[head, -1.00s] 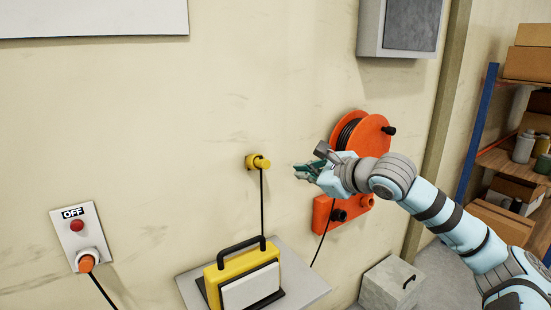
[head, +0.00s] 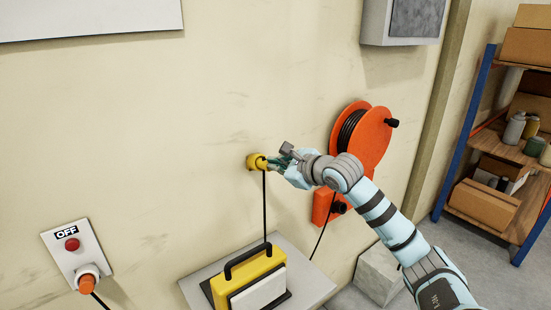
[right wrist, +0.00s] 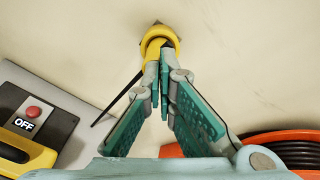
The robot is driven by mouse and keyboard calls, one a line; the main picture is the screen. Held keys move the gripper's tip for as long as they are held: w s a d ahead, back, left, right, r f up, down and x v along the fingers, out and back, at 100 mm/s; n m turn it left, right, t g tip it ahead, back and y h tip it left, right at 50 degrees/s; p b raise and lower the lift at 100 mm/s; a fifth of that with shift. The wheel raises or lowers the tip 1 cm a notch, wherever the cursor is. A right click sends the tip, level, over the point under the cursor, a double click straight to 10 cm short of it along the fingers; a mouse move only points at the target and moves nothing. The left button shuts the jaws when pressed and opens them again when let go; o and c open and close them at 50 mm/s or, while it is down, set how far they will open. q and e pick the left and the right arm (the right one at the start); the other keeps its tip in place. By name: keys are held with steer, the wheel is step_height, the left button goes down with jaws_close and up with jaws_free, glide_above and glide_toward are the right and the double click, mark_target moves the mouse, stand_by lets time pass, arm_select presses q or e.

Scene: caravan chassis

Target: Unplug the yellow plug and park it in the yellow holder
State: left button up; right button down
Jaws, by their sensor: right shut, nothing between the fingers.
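The yellow plug (head: 262,159) sits in a round yellow holder (head: 250,162) on the wall, and a black cable hangs from it. In the right wrist view the plug (right wrist: 154,46) shows at the top centre, inside the holder's yellow ring (right wrist: 173,36). My right gripper (head: 271,161) is right in front of the plug, coming from the right. Its fingers (right wrist: 162,76) are shut with nothing between them, and the tips are at or just short of the plug; I cannot tell whether they touch. My left gripper is not in view.
A switch box (head: 70,258) marked OFF with an orange plug (head: 86,283) is at lower left. A yellow work lamp (head: 247,278) stands on a grey shelf (head: 315,285) below. An orange cable reel (head: 372,140) and orange holder (head: 322,206) are to the right. Bare wall lies left of the plug.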

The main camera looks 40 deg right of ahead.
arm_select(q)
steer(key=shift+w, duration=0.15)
arm_select(e)
steer(key=shift+s, duration=0.15)
steer(key=shift+w+f, duration=0.1)
steer(key=shift+w, duration=0.4)
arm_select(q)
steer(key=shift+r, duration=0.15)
arm_select(e)
steer(key=shift+w+f, duration=0.1)
steer(key=shift+w, duration=0.05)
